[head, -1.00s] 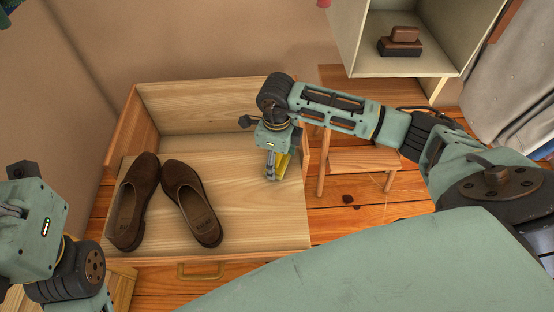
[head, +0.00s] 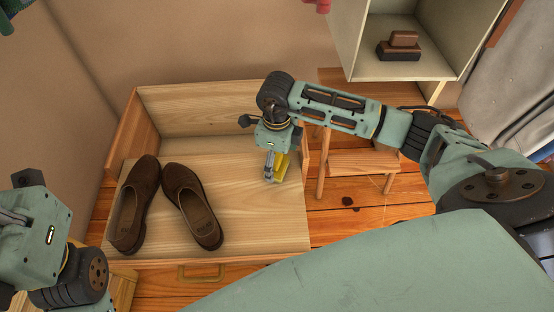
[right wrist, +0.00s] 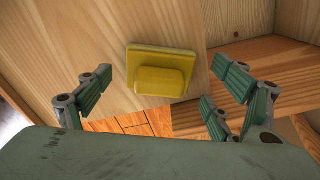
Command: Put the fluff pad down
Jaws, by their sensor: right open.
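The fluff pad is a yellow block with a raised grip, lying on the pale wooden bench top near its right edge. It shows in the right wrist view (right wrist: 160,72) and partly behind my fingers in the head view (head: 282,168). My right gripper (head: 270,172) is open just above the pad; in the right wrist view its fingers stand apart on either side, clear of the grip. My left gripper (head: 14,217) is at the lower left, partly cut off, and its fingers are too unclear to judge.
A pair of brown shoes (head: 193,205) stands on the left of the bench top (head: 245,225). A wooden step stool (head: 360,162) is right of the bench. A cubby (head: 385,62) holding a brown brush (head: 400,47) is at the upper right.

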